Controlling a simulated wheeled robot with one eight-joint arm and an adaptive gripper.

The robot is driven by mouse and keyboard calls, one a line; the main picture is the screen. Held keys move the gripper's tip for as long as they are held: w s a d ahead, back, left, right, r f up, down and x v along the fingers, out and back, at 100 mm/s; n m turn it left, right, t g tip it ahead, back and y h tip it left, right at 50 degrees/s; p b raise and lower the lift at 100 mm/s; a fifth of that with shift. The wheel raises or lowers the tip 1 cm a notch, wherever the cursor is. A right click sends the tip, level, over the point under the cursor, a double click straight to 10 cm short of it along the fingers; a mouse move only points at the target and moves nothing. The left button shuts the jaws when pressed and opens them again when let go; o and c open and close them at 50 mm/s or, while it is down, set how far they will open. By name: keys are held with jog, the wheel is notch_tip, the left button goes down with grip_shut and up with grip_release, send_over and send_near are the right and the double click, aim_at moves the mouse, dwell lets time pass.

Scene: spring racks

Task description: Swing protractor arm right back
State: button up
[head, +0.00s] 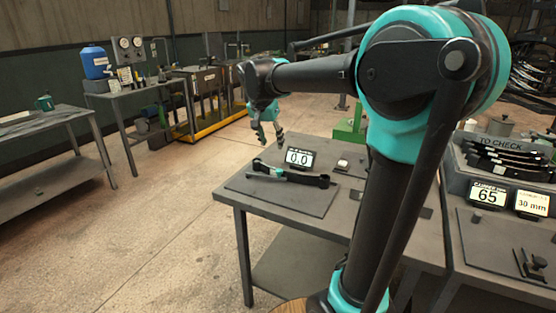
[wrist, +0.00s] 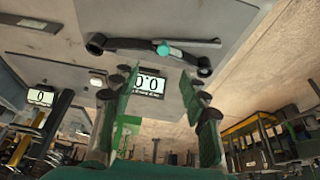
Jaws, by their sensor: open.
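The protractor is a dark bar (head: 312,179) with round ends and a teal hub (head: 279,172), lying on a dark plate (head: 237,184) on the near table. In the wrist view the bar (wrist: 125,43) and teal hub (wrist: 162,49) show near the top. My gripper (head: 271,143) is open and empty, pointing down above the plate's far side. In the wrist view its fingers (wrist: 160,88) are spread apart, clear of the bar.
A small device (head: 343,163) sits on the table to the right of the display. A neighbouring bench at right holds a "TO CHECK" rack (head: 500,157) and displays reading 65 (head: 488,195) and 30 mm (head: 532,204). The floor left of the table is open.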

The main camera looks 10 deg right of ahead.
jog(key=w, duration=0.1)
send_near(279, 170)
jog(key=x, duration=0.8)
jog(key=shift+w+f, duration=0.15)
jog(key=shift+f, duration=0.1)
grip_shut()
